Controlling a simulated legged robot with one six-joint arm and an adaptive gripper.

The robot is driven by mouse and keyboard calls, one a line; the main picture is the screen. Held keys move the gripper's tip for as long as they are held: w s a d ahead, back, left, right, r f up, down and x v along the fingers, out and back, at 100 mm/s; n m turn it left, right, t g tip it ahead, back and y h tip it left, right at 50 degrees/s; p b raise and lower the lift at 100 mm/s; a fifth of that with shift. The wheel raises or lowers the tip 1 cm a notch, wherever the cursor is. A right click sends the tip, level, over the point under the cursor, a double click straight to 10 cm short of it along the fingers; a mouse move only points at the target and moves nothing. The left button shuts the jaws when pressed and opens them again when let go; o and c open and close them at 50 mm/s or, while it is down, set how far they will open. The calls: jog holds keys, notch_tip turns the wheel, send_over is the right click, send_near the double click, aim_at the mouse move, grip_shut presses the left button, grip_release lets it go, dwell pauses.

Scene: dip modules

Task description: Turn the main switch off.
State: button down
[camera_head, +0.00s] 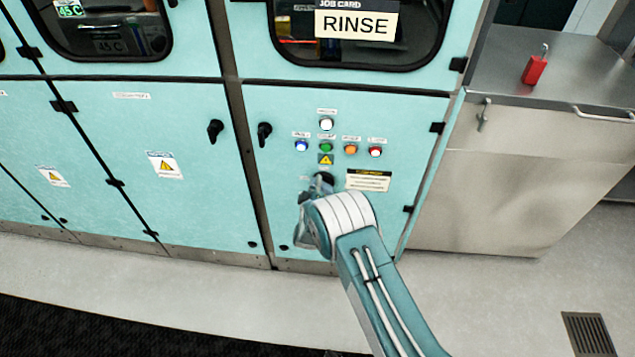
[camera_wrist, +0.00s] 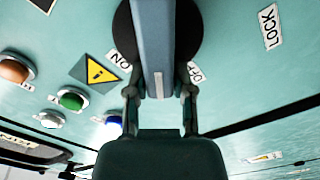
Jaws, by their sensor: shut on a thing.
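The main switch is on the teal cabinet panel. Its blue-grey handle (camera_wrist: 152,35) fills the top middle of the wrist view, over a round black plate (camera_wrist: 188,35). My gripper (camera_wrist: 160,82) is shut on the handle, with one finger on each side. A white mark shows on the handle's end, between the ON label (camera_wrist: 119,60) and the OFF label (camera_wrist: 196,72). A LOCK label (camera_wrist: 269,26) is further right. In the head view the dark switch plate (camera_head: 324,177) is mostly hidden behind my gripper (camera_head: 314,186).
Coloured lamps, including a green one (camera_head: 326,147), sit just above the switch beside a yellow warning sign (camera_head: 325,160). A notice plate (camera_head: 368,180) is to the right. A steel counter (camera_head: 510,80) with a red padlock (camera_head: 535,70) stands at right. The floor in front is clear.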

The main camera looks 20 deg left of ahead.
jog(key=n, duration=0.3)
jog(key=a+f+n, duration=0.1)
jog(key=n, duration=0.1)
jog(key=shift+s+f, duration=0.1)
jog(key=shift+s, duration=0.05)
jog(key=shift+f+n, duration=0.25)
jog(key=shift+n, duration=0.95)
jog(key=shift+f, duration=0.1)
jog(key=c, duration=0.7)
grip_release()
jog(key=shift+o, duration=1.1)
jog(key=shift+a, duration=0.1)
jog(key=v, duration=1.2)
